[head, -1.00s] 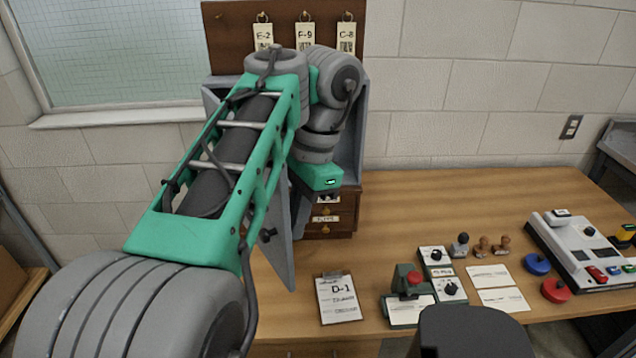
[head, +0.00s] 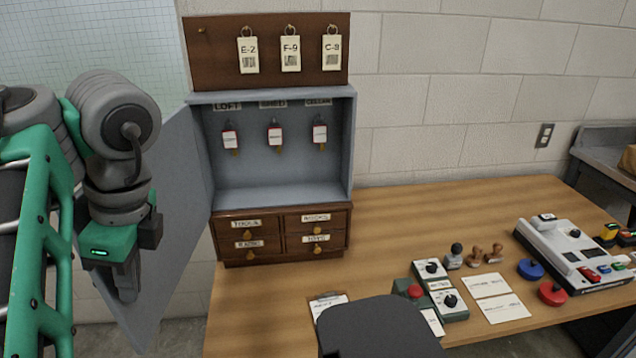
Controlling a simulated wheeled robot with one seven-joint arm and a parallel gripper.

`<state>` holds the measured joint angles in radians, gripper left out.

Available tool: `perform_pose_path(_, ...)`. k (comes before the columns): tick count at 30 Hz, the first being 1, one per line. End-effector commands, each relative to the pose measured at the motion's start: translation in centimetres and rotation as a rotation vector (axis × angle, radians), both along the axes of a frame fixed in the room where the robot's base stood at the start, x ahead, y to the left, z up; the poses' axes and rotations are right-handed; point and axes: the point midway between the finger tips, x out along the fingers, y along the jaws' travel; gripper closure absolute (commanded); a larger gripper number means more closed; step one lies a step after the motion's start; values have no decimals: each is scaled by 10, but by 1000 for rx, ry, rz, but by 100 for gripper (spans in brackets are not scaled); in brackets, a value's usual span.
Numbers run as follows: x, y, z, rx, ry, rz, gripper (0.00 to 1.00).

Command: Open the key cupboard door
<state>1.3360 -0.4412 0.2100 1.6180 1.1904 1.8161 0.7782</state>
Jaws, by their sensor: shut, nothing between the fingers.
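The grey key cupboard (head: 276,198) stands on top of a small drawer unit on the wooden table, against the wall. Its door (head: 180,200) stands wide open, swung out to the left and toward me. Three keys with red-edged white tags (head: 275,136) hang inside under labels; LOFT and CELLAR can be read. My gripper (head: 126,290) is at the left, pointing down, in front of the door in the picture and hiding part of it. It is shut and empty. I cannot tell whether it touches the door.
Below the cupboard are small labelled drawers (head: 282,235). A board (head: 212,58) with tags E-2, F-9 and C-8 hangs above. Switch boxes (head: 449,304), stamps (head: 475,256) and a white console (head: 572,255) occupy the table's right.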

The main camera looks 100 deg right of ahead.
Motion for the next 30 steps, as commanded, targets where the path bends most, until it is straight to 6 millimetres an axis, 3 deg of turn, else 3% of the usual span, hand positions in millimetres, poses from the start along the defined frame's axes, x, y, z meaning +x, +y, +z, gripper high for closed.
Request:
perform_pose_path(20, -4, -2, 0, -1, 0, -14, 100)
perform_pose_path(27, -26, 10, 2, 0, -1, -7, 100)
perform_pose_path(28, -29, 11, 8, -2, -1, -4, 100)
perform_pose_path(30, -33, 12, 38, -3, -1, 0, 100)
